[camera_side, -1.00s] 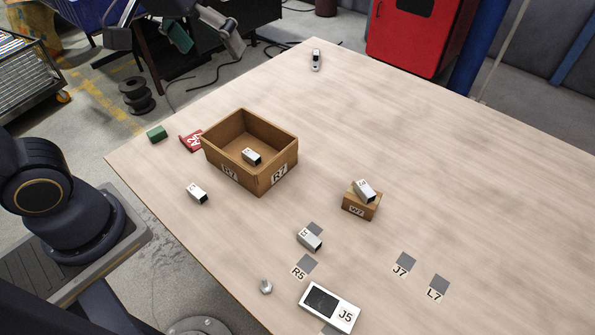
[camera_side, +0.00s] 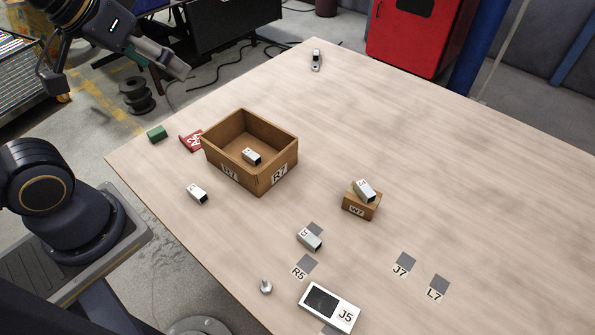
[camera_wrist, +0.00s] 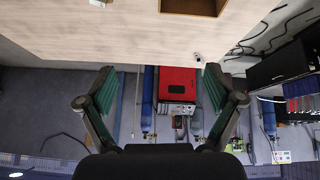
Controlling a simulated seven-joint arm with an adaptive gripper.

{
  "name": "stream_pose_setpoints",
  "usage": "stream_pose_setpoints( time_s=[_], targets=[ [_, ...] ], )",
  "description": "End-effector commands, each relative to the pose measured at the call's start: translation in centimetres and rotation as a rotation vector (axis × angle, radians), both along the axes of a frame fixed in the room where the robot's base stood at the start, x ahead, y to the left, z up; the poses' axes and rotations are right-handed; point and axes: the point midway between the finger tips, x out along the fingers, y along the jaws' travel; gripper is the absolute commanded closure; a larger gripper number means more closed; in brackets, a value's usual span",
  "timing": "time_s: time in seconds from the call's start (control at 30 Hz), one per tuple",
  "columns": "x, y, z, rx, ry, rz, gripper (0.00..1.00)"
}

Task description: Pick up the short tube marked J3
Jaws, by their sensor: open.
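Several short metallic square tubes show in the side view. One tube (camera_side: 251,157) lies inside the wooden box, and one (camera_side: 198,194) lies on the table at the box's left. One (camera_side: 364,190) rests tilted on a small wooden block marked W7 (camera_side: 356,209). One (camera_side: 310,240) lies near the front by a grey square. The marks on the tubes are too small to read surely, so I cannot tell which is J3. My gripper (camera_side: 112,68) is open and empty, high at the upper left, away from all tubes. Its spread fingers show in the wrist view (camera_wrist: 160,90).
The wooden box (camera_side: 279,176) is marked R7. A white device marked J5 (camera_side: 345,315) and a bolt (camera_side: 265,287) are at the front. A red piece (camera_side: 190,141) and green block (camera_side: 157,134) are by the left edge. The table's right side is mostly clear.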

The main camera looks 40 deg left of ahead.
Motion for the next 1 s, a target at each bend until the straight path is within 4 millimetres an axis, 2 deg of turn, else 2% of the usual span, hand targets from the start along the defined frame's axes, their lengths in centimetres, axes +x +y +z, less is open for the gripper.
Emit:
stream_pose_setpoints(
  time_s=[0.03,0.13,0.27,0.37,0.47,0.5,0.63,0.7,0.8,0.9,1.0],
  targets=[
    [1.6,-0.2,0.7,-0.023,-0.01,0.023,0.08],
    [5.0,-1.4,1.0,-0.067,0.003,0.044,0.08],
    [10.1,-4.1,-0.6,-0.114,0.061,0.049,0.08],
    [13.7,-7.1,-3.6,-0.134,0.128,0.039,0.08],
    [16.4,-10.7,-8.0,-0.135,0.213,0.018,0.08],
    [17.2,-12.2,-10.1,-0.128,0.248,0.006,0.08],
    [17.7,-16.7,-17.6,-0.086,0.37,-0.039,0.08],
    [17.0,-18.5,-21.4,-0.052,0.432,-0.07,0.08],
    [15.3,-20.0,-25.7,-0.003,0.511,-0.11,0.08],
    [13.7,-20.6,-28.3,0.033,0.565,-0.136,0.08],
    [12.7,-21.0,-29.8,0.052,0.589,-0.152,0.08]
  ],
)
